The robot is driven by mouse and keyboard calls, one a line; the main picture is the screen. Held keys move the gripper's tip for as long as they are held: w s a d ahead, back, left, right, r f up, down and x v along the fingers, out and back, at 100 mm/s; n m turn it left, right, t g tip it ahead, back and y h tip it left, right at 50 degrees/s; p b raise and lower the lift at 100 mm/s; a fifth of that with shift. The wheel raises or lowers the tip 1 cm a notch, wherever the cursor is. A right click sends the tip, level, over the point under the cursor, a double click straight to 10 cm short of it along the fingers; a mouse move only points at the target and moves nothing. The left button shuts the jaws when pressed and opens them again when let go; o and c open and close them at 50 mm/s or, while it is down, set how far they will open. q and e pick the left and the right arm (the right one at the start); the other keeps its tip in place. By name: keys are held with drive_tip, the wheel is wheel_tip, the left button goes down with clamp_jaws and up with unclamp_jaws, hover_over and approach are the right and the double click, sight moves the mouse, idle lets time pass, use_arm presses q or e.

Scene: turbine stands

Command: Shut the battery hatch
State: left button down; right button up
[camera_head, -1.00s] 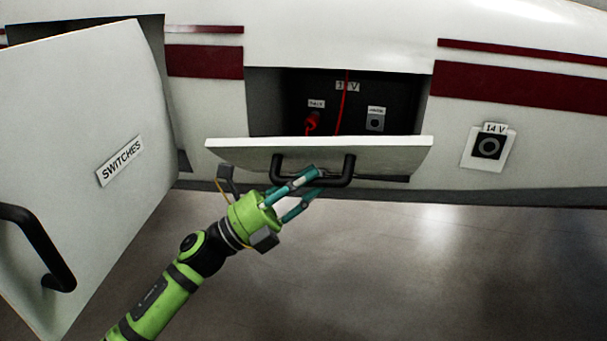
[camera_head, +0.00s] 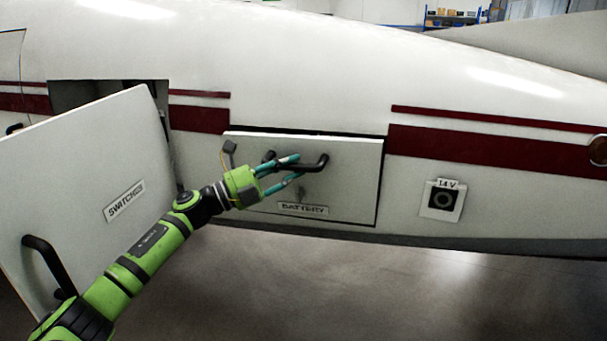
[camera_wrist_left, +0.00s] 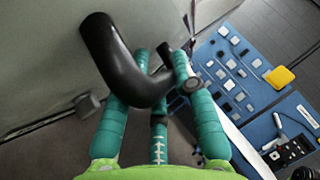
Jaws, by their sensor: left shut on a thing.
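The white battery hatch (camera_head: 350,178) stands raised over its opening in the white fuselage, with its BATTERY label (camera_head: 303,209) low on its face. Dark gaps show along its top and right edges; I cannot tell whether it sits fully flush. The compartment inside is hidden. My left gripper (camera_head: 298,167) is shut on the hatch's black handle (camera_head: 318,163), at its left part. In the left wrist view, the teal fingers are around the dark curved handle (camera_wrist_left: 112,55). My right gripper is not in view.
The SWITCHES hatch (camera_head: 85,170) hangs open at the left, with its black handle (camera_head: 48,262) facing out. A blue switch panel (camera_wrist_left: 240,75) shows in the left wrist view. A 14 V socket (camera_head: 442,200) is right of the battery hatch. The floor below is clear.

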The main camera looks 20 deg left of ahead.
sight(302, 156)
use_arm(q)
drive_tip(key=w+p, duration=0.1)
drive_tip(key=w+r+n+p, duration=0.1)
drive_tip(key=p, duration=0.1)
drive_tip(key=shift+w+d+g+y, duration=0.15)
drive_tip(key=shift+w+g+y, duration=0.25)
drive_tip(key=shift+w+n, duration=0.15)
drive_tip(key=shift+n, duration=0.15)
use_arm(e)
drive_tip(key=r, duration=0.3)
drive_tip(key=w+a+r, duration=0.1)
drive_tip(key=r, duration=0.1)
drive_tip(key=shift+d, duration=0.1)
use_arm(q)
drive_tip(key=c, duration=1.3)
unclamp_jaws()
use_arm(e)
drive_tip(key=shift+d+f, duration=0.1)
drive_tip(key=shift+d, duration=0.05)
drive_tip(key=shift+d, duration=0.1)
